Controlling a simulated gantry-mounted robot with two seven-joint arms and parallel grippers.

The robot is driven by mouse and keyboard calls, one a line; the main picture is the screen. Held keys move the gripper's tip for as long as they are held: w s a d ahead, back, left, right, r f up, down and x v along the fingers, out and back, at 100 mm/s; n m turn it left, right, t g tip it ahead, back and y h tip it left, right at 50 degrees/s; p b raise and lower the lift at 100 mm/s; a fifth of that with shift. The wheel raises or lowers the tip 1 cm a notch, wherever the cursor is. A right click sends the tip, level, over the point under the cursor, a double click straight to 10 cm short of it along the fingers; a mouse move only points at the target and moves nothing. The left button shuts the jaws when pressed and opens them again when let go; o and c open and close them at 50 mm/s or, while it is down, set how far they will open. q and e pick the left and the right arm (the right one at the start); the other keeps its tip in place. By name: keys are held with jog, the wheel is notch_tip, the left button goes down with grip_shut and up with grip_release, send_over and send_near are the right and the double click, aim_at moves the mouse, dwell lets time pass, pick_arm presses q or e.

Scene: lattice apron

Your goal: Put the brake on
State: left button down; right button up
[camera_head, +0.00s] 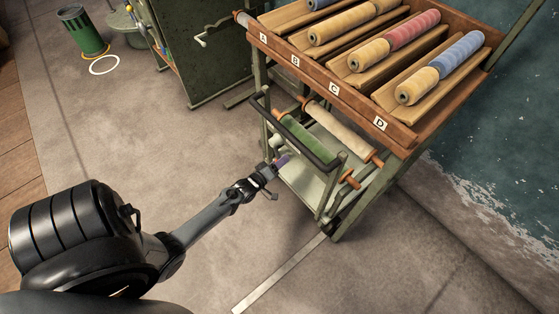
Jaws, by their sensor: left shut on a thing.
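A green-framed cart (335,226) stands at centre right, with a wooden rack top and a dark push bar (262,108) on its near side. My left arm reaches in from the lower left. The jaws hide most of that piece. I cannot tell whether it is the brake lever or how it is set. My right gripper is not in view.
The rack top (353,98) holds several yellow, red and blue rolls in slots marked A to D. Green and cream rollers hang below. A green cabinet (215,65) and a green bin (84,30) stand behind. The floor left of the cart is clear.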

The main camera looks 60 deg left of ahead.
pick_arm(q)
jog(key=shift+r, duration=0.15)
jog(key=c, duration=1)
grip_release()
jog(key=shift+c, duration=0.2)
jog(key=o, duration=0.4)
jog(key=shift+s+d+p, duration=0.1)
jog(key=shift+s+p, duration=0.2)
jog(key=shift+s, duration=0.2)
jog(key=p+v, duration=0.3)
jog(key=v, duration=0.6)
jog(key=shift+s+r+p, duration=0.1)
jog(key=shift+s+p, duration=0.25)
